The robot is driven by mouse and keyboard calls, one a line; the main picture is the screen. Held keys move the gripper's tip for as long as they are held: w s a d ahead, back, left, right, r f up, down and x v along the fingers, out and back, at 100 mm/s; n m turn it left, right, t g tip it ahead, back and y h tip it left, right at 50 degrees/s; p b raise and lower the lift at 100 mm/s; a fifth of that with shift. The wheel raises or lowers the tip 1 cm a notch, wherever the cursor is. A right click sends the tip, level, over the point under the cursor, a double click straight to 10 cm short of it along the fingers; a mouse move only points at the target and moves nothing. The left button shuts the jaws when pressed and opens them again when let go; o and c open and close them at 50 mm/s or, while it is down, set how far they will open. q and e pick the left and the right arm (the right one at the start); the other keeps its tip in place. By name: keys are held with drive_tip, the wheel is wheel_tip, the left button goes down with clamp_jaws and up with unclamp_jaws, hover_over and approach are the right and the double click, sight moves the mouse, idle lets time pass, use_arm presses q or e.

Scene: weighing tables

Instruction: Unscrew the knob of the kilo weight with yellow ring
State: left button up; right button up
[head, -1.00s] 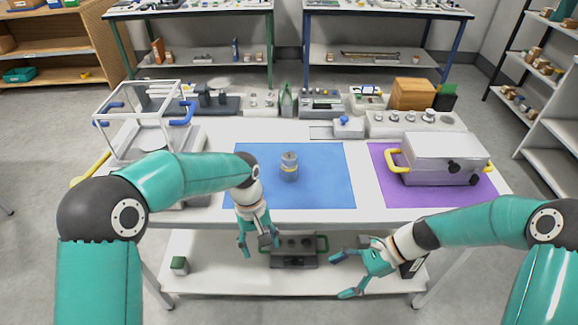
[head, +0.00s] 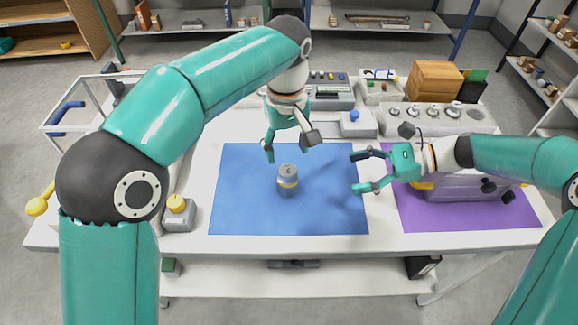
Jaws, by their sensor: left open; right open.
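The kilo weight with the yellow ring (head: 287,183) stands upright on the blue mat (head: 240,210). It is a grey cylinder with a yellow band, and its round knob (head: 288,170) is on top. My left gripper (head: 290,155) is open and points down just behind and above the weight, apart from it as far as I can tell. My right gripper (head: 358,172) is open and empty at the mat's right edge, its fingers pointing left towards the weight. A clear gap lies between it and the weight.
A grey case with yellow handles (head: 455,190) stands on the purple mat (head: 415,218), partly behind my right arm. A clear-walled balance (head: 75,125) is at the left. A yellow-knobbed block (head: 178,213) stands near the front. Instruments and a wooden box (head: 435,88) line the back.

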sight(288, 181)
use_arm(q)
drive_tip(key=shift+w+r, duration=0.15)
drive_tip(key=shift+w, duration=0.1)
use_arm(e)
drive_tip(key=shift+w, duration=0.35)
use_arm(q)
drive_tip(key=shift+w, duration=0.2)
use_arm(e)
drive_tip(key=shift+w+a, duration=0.2)
drive_tip(key=shift+a, duration=0.1)
use_arm(q)
drive_tip(key=shift+s+d, duration=0.1)
use_arm(e)
drive_tip(key=x, duration=1.6)
drive_tip(key=shift+s+a, duration=0.1)
